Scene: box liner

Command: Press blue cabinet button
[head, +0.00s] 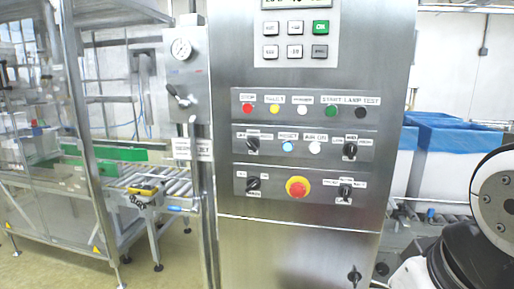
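The steel control cabinet (300,236) stands upright in the middle of the head view. The blue button (288,146) is small and round. It sits in the middle row of the panel, under a label reading RESET. A white button (315,148) is just right of it, and a black rotary switch (253,144) is to its left. Nothing covers the blue button. Part of my arm shows at the right edge, apart from the cabinet. My gripper is not in view.
A red emergency button (298,187) with a yellow ring sits below the blue button. A pressure gauge (181,49) and a lever are on a box at the cabinet's left. A roller conveyor (165,184) is further left. Blue-lined bins (446,150) stand behind at right.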

